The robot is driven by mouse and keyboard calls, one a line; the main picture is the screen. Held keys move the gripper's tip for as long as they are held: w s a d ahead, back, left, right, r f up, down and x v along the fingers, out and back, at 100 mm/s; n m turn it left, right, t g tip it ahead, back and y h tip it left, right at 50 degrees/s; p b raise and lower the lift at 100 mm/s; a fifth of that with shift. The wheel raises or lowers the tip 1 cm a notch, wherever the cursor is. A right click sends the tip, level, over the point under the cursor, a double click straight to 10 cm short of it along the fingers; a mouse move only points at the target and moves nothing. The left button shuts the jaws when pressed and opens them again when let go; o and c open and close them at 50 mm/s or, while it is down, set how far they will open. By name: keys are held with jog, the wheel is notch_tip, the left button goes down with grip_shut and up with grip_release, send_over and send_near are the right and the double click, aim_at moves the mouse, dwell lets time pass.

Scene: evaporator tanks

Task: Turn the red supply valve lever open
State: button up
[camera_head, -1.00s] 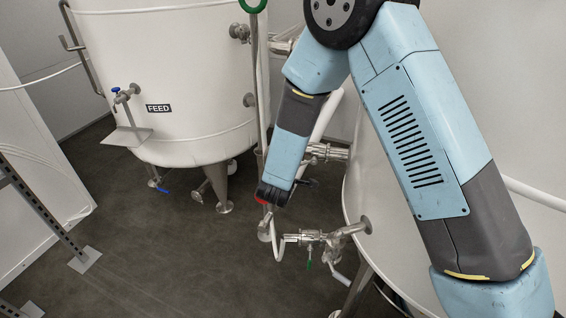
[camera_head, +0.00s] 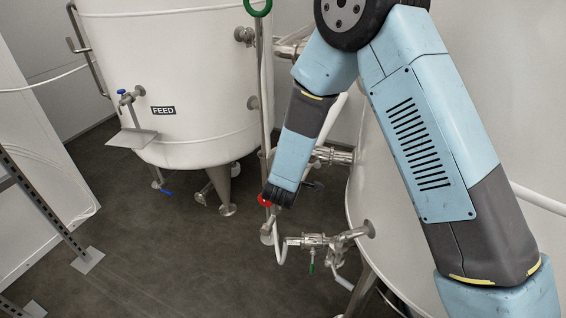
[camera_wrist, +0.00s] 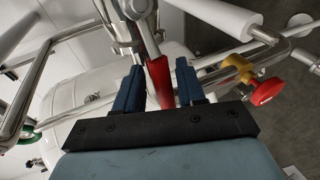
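The red lever (camera_wrist: 160,82) shows in the wrist view as a long red grip on a metal stem. It lies between the two blue fingers of my gripper (camera_wrist: 159,84). The fingers are apart, with a gap visible on the lever's right side; contact on the left is unclear. In the head view my gripper (camera_head: 279,196) is low by the pipework between the tanks. A red part (camera_head: 264,200) shows at its left edge; I cannot tell whether it is the lever or another red handle. The lever's valve body is hard to make out.
A red round handle with a yellow part (camera_wrist: 267,91) sits right of my gripper, near metal pipes. A green-handled valve (camera_head: 311,267) is below my gripper. The FEED tank (camera_head: 205,70) stands left. Open floor (camera_head: 170,250) lies at lower left.

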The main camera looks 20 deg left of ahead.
jog(key=shift+s+r, duration=0.1)
jog(key=shift+s, duration=0.35)
jog(key=a+v, duration=0.1)
jog(key=v, duration=1.1)
jog(key=shift+s+d+r, duration=0.2)
jog(key=shift+s+d, duration=0.15)
jog(key=shift+d, duration=0.2)
